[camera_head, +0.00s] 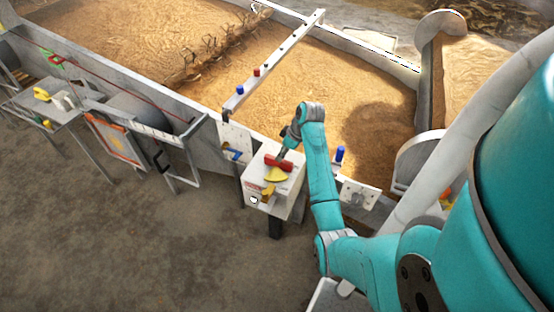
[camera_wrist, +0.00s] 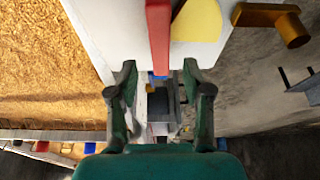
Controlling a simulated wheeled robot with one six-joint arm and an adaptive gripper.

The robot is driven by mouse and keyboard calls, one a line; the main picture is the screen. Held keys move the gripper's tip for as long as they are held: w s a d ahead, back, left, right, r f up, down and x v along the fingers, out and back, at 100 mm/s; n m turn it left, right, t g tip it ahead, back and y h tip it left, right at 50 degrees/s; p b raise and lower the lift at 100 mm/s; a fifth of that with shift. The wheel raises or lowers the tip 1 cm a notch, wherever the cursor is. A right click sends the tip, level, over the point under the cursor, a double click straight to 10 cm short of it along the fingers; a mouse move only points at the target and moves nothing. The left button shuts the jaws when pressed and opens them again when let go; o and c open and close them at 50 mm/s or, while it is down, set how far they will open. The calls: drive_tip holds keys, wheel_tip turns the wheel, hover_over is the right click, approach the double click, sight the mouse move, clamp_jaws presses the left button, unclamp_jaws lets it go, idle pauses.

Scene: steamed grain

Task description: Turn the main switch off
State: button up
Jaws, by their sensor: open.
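A white box (camera_head: 285,197) stands on a dark post in front of the grain bed. It carries a red lever (camera_head: 278,162) and a yellow plate (camera_head: 275,175); no label that I can read says which part is the main switch. My gripper (camera_head: 284,152) is at the far edge of the box, by the red lever. In the wrist view my gripper (camera_wrist: 160,72) is open, and the red lever (camera_wrist: 158,35) reaches toward the gap between its fingers, with the yellow plate (camera_wrist: 196,20) to the right. I cannot tell whether they touch.
A brass handle (camera_wrist: 268,20) sticks out from the box at the right. A rail (camera_head: 270,68) with red and blue knobs crosses the grain (camera_head: 335,85). A bracket with a blue knob (camera_head: 339,154) stands right of my arm. The floor (camera_head: 130,240) at front left is clear.

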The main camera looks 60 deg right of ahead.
sight(275, 169)
drive_tip(key=shift+x, duration=3)
clamp_jaws()
